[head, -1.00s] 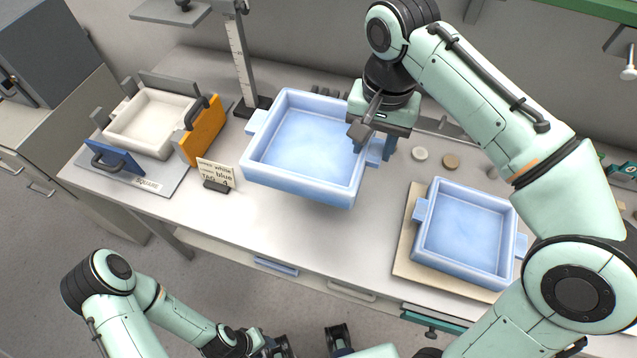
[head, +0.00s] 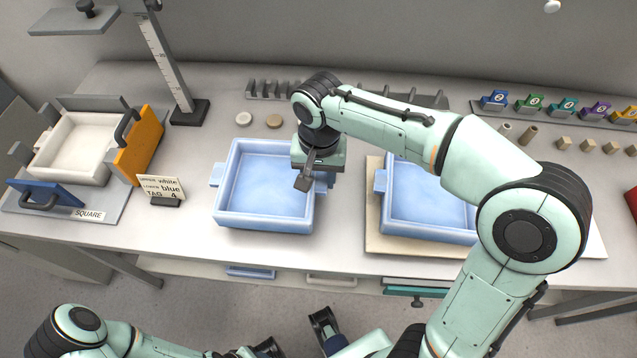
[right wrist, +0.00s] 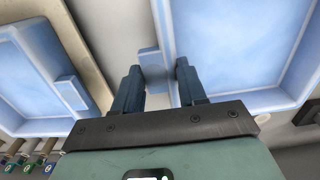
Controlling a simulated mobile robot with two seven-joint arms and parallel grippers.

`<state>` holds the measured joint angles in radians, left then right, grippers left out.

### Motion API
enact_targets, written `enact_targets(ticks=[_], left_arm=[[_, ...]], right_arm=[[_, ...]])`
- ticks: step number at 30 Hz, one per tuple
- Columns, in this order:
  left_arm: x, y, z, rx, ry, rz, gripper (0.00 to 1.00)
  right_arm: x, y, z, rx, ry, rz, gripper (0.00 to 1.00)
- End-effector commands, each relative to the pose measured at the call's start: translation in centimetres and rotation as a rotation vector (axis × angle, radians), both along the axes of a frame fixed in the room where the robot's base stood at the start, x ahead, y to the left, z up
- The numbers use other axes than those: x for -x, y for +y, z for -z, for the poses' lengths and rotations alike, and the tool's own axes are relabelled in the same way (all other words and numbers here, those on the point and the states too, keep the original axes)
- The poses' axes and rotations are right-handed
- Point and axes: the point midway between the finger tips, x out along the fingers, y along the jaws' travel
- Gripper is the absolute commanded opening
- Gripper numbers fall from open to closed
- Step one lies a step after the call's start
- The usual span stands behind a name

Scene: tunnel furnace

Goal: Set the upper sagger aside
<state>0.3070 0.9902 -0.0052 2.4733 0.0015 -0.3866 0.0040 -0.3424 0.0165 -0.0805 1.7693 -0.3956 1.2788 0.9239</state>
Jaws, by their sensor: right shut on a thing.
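A light blue square sagger (head: 264,190) is at the middle of the bench, level. I cannot tell whether it touches the bench top. My right gripper (head: 324,180) is shut on its right lug; the lug (right wrist: 152,66) shows between the fingers in the right wrist view. A second blue sagger (head: 425,237) sits on a beige board to the right, partly hidden by my right arm. A white sagger (head: 48,165) sits in the fixture at the left. A card (head: 160,188) reads upper white, lower blue, tag 4. My left gripper is near the bottom edge, its fingers unclear.
The fixture has an orange plate (head: 139,146) and a blue handled plate (head: 45,196). A ruler stand (head: 188,112) rises behind the card. Two small discs (head: 244,119), a grey rack (head: 262,90) and numbered coloured tags (head: 494,101) lie along the back. Bench is clear between card and held sagger.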

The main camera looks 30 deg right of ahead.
Motion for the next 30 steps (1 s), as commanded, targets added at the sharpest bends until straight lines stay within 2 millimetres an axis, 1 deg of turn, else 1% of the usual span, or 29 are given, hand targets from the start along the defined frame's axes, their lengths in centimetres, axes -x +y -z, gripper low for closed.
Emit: enact_targets(ticks=[1, 3, 6, 18, 19, 20, 21, 30], left_arm=[[0.0, 0.0, 0.3, 0.0, -0.001, 0.0, 0.43], [-0.1, 0.0, 0.4, -0.001, -0.004, -0.001, 0.43], [-0.1, 0.0, 0.5, 0.0, -0.006, -0.001, 0.43], [-0.2, 0.0, 0.6, -0.001, -0.009, -0.002, 0.43], [-0.2, 0.0, 0.6, -0.001, -0.009, -0.002, 0.43], [-0.2, 0.0, 0.6, -0.001, -0.009, -0.002, 0.43], [-0.2, 0.0, 0.6, -0.001, -0.009, -0.002, 0.43], [-0.2, 0.0, 0.5, -0.001, -0.008, -0.002, 0.43]], right_arm=[[0.0, 0.0, 0.9, -0.001, 0.001, 0.0, 0.0], [0.0, 0.0, 1.9, -0.001, 0.001, 0.0, 0.0], [0.0, 0.0, 2.8, -0.001, -0.001, -0.001, 0.0], [-0.1, 0.1, 3.2, -0.001, -0.003, 0.0, 0.0], [0.0, 0.0, 3.3, 0.001, 0.002, 0.0, 0.51], [0.0, 0.0, 3.3, 0.001, 0.002, 0.0, 0.61], [0.0, 0.0, 3.3, 0.001, 0.002, 0.0, 0.67], [0.0, 0.0, 3.1, 0.001, 0.002, -0.001, 0.67]])
